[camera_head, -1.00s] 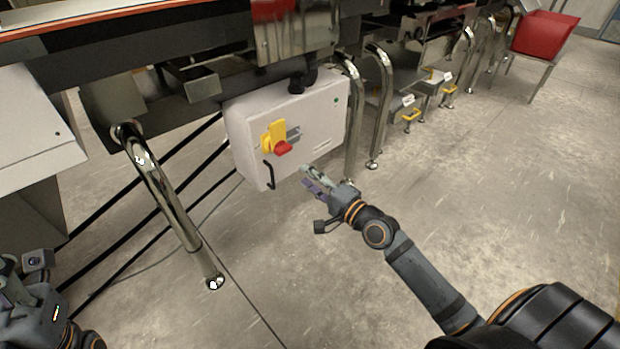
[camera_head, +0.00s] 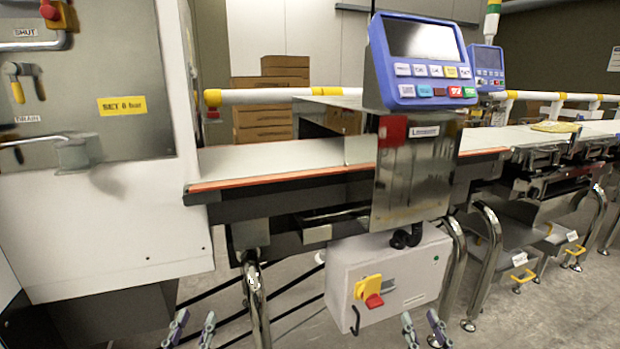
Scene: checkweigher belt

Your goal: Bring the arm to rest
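My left gripper (camera_head: 194,322) shows only as two fingertips at the bottom edge of the head view, left of the middle. The tips stand apart with nothing between them. My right gripper (camera_head: 420,321) shows the same way at the bottom edge, right of the middle, below the grey switch box (camera_head: 400,273) in the picture. Its tips are also apart and empty. The rest of both grippers is cut off by the frame. The box carries a red and yellow rotary switch (camera_head: 370,288).
The checkweigher belt (camera_head: 270,155) runs across the middle, with a blue control panel (camera_head: 425,62) above it. A white cabinet (camera_head: 95,230) stands at the left. Bright metal legs (camera_head: 257,300) stand below the belt. Cardboard boxes (camera_head: 262,120) are behind.

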